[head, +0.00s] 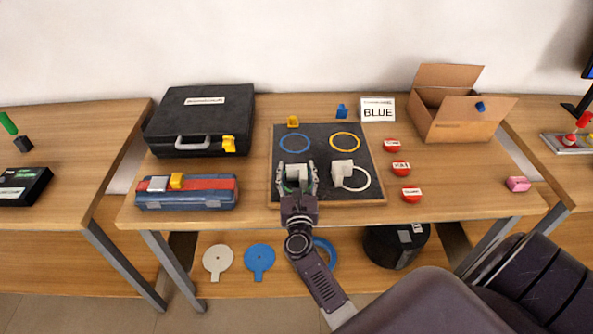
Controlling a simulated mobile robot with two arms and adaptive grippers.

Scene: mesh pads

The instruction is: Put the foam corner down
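My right gripper (297,174) is over the front left of the dark mesh board (318,150), with one finger on each side of a pale foam corner (297,170). The fingers stand apart; whether they touch the foam is too small to tell. The foam corner is at a green ring, partly covered by the gripper, and I cannot tell if it rests on the board. A second pale foam corner (343,170) sits at the white ring (357,181) on the front right of the board. My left gripper is not in view.
Behind are an empty blue ring (294,143) and yellow ring (345,141). A black case (185,120) and blue-red toolbox (205,201) stand left. Red labelled discs (401,168), a cardboard box (455,124) and a pink block (518,184) are right. A "BLUE" sign (378,110) stands behind.

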